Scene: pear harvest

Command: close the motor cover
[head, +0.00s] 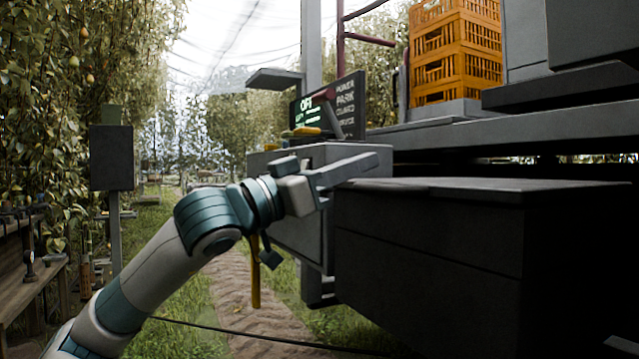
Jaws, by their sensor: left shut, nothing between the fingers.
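The motor cover (450,187) is a dark grey lid on a large dark box-like housing (430,265) at the right. It looks flat and level on top of the housing; I cannot tell whether it is fully seated. My left gripper (372,163) is shut and empty. Its fingers point right and show just above the near-left end of the cover; I cannot tell whether they touch it. My right gripper is not in view.
A grey box (300,235) stands behind my left gripper, with a lit display panel (325,108) above it. Orange crates (455,55) are stacked on the platform (500,133) above the cover. A dark cable (250,333) crosses low in front. A wooden bench (35,285) stands left.

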